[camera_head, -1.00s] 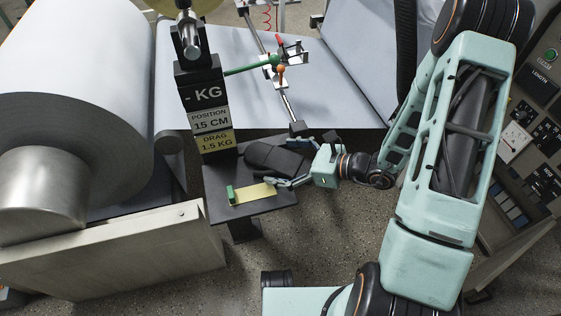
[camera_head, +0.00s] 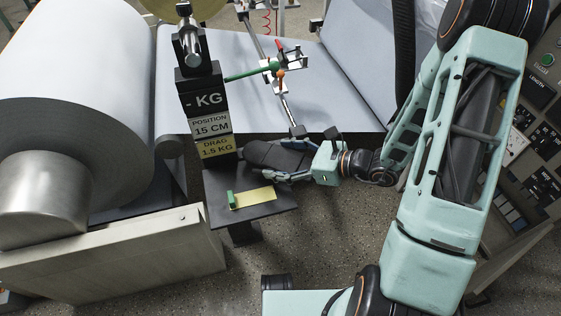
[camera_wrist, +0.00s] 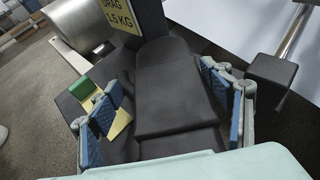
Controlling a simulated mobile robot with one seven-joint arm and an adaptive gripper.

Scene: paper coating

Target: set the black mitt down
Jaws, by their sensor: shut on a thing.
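The black mitt (camera_head: 268,154) is over the back part of the small dark table (camera_head: 262,209), just right of the sign post. My gripper (camera_head: 283,160) reaches in from the right, with its fingers on both sides of the mitt's near end, shut on it. In the wrist view the mitt (camera_wrist: 172,88) lies lengthwise between the blue-padded fingers (camera_wrist: 163,95), its far end by the drag sign. I cannot tell whether it touches the tabletop.
A yellow strip (camera_head: 256,197) with a green block (camera_head: 231,199) lies on the table's front part. The black sign post (camera_head: 203,95) stands at its back left. A large paper roll (camera_head: 70,95) is at left, a paper web (camera_head: 335,95) behind. The table's front right is bare.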

